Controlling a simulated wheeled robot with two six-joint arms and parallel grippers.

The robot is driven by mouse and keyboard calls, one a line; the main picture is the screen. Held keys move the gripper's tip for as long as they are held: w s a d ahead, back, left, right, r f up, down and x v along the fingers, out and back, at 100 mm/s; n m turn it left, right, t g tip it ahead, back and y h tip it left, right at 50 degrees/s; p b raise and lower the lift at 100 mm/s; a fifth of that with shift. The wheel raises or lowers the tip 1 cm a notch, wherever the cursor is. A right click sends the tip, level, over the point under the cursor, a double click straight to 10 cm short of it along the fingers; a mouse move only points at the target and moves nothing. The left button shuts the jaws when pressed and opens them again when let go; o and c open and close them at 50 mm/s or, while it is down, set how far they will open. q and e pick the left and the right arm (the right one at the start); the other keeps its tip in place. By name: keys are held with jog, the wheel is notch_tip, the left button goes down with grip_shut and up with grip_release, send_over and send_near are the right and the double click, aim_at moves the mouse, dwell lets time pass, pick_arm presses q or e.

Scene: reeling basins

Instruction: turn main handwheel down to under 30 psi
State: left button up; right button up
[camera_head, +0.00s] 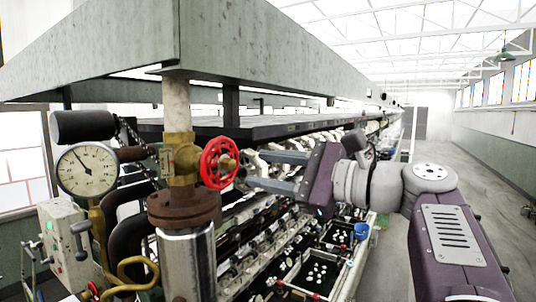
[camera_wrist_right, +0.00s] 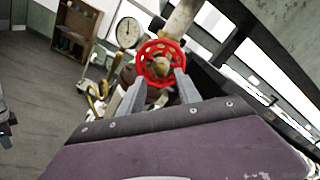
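The red main handwheel (camera_head: 220,162) sits on a brass valve (camera_head: 180,160) on the vertical pipe; it also shows in the right wrist view (camera_wrist_right: 160,47). My right gripper (camera_head: 252,170) is open, just right of the wheel, its two fingers pointing at it. In the wrist view the fingertips (camera_wrist_right: 159,82) stand apart at the wheel's lower part; I cannot tell whether they touch the rim. The round white gauge (camera_head: 88,172) is left of the valve. Its needle points to the upper left; the numbers are too small to read. My left gripper is not clearly seen.
A control box (camera_head: 66,245) with a lever and a green light stands below the gauge. A brown flange (camera_head: 184,208) and thick pipe are below the valve. The long reeling bench (camera_head: 300,235) runs back behind my right gripper. The aisle (camera_head: 468,170) at right is clear.

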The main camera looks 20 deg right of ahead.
aim_at(233, 165)
jog(key=p+x, duration=0.1)
jog(key=x, duration=0.6)
jog(key=shift+w+f, duration=0.15)
jog(key=shift+w, duration=0.1)
